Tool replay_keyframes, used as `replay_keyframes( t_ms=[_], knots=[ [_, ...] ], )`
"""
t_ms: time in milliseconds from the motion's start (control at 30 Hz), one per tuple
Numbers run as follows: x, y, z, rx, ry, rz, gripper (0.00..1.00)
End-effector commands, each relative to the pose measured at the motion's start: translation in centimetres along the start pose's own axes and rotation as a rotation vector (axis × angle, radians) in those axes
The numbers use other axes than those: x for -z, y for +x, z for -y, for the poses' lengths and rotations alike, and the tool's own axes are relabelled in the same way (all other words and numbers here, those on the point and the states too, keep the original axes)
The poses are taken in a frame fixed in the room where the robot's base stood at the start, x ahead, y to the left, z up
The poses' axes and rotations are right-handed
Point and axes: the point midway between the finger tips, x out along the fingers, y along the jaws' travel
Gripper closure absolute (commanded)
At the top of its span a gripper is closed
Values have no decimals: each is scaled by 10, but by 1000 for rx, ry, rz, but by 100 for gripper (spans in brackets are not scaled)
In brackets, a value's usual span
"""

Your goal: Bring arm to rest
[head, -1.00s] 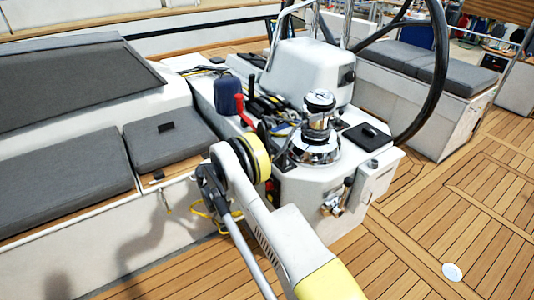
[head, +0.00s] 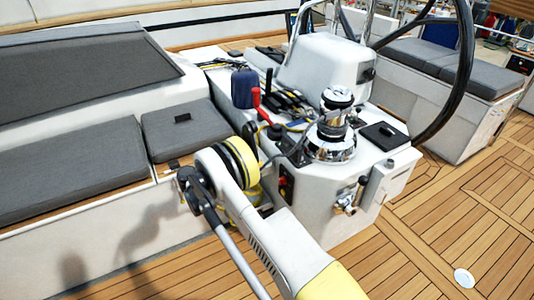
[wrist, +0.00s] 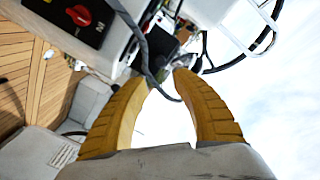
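My gripper (wrist: 166,78) shows in the wrist view with two curved yellow fingers. Their tips are apart, with a gap between them and nothing held. A dark cable (wrist: 146,50) passes close to the fingertips in the picture; I cannot tell whether it touches them. In the head view my arm is bent at a joint with a yellow ring, in front of the white cockpit console (head: 320,205).
The console carries a chrome winch (head: 333,130), a red lever (head: 262,105) and a black steering wheel (head: 455,85). Grey-cushioned benches (head: 65,155) stand at left and at the back right (head: 470,75). The teak deck (head: 450,220) at right is clear.

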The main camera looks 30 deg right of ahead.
Motion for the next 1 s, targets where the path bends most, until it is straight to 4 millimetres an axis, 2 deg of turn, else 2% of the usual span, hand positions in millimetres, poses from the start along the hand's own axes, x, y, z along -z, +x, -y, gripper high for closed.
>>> replay_keyframes(
  t_ms=[133, 533, 667, 833, 1000],
  knots=[
    [0, -6, 0, 0, 0, 0, 68],
    [0, -6, 0, 0, 0, 0, 68],
    [6, -4, 8, -10, -39, 22, 68],
    [34, 3, 44, -51, -252, 159, 68],
    [82, 7, 72, -64, -545, 380, 68]
  ],
)
